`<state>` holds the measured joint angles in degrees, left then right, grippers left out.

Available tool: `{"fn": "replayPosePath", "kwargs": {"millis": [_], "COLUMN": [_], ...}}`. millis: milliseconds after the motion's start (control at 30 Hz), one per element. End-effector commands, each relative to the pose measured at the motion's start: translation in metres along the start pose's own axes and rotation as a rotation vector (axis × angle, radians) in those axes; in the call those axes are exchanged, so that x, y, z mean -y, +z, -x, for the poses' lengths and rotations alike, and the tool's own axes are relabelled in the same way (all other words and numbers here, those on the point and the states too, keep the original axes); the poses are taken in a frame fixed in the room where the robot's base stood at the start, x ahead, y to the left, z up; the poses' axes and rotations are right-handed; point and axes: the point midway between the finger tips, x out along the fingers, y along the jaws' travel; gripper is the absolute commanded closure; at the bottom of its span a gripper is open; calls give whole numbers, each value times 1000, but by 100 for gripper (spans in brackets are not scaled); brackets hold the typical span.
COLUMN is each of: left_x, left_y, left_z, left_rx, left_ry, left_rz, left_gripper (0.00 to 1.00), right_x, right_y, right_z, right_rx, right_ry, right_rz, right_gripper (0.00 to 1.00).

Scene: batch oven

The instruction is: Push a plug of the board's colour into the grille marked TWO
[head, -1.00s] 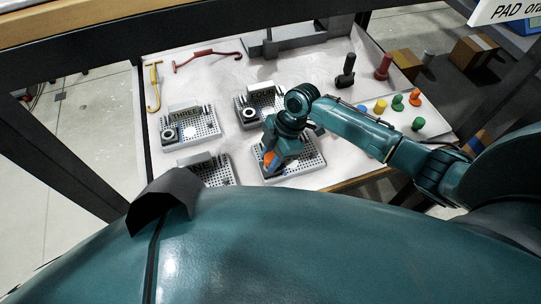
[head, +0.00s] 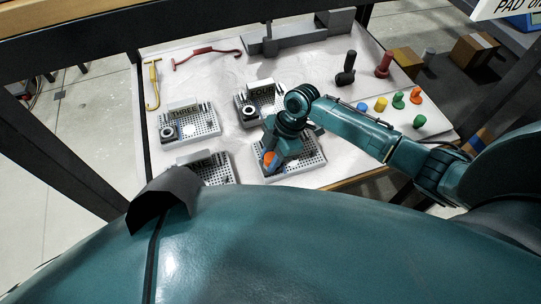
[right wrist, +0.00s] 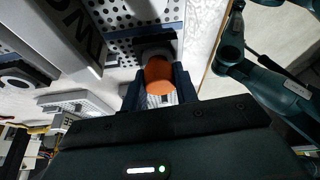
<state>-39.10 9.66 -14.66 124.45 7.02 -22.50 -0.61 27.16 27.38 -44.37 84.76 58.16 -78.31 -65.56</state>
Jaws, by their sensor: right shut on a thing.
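My right gripper (head: 269,165) is shut on an orange plug (head: 268,157) at the front right grille (head: 312,156). In the right wrist view the orange plug (right wrist: 159,88) sits between the fingers, in front of a dark round socket (right wrist: 158,52). I cannot tell how deep it is in the socket. A label block (right wrist: 68,35) beside it is only partly readable. The back left grille (head: 205,124) is marked THREE. The sign (head: 518,8) at the top right reads "PAD ora", then is cut off. My left gripper is out of view.
Loose plugs lie at the right: blue (head: 360,110), yellow (head: 380,104), green (head: 398,99) and orange (head: 419,121). A black handled tool (head: 346,70) and a red one (head: 384,65) stand behind. Yellow (head: 152,85) and red (head: 205,54) hooks lie at the back left.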

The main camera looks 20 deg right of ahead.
Motion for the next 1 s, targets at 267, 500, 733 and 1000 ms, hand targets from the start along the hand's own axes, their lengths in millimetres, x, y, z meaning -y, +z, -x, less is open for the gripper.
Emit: {"fn": "replayPosePath", "kwargs": {"millis": [267,500,733,1000], "left_x": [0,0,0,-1], "left_y": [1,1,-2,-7], "left_z": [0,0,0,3], "left_rx": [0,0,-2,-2], "left_ry": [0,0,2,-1], "left_rz": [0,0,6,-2], "left_gripper": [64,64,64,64], "right_x": [1,1,0,0], "right_y": [1,1,1,1], "right_z": [-2,-2,4,57], "right_rx": [1,1,1,3], "right_ry": [-3,-1,1,3], "right_rz": [-1,0,0,2], "right_gripper": [56,45,45,45]}}
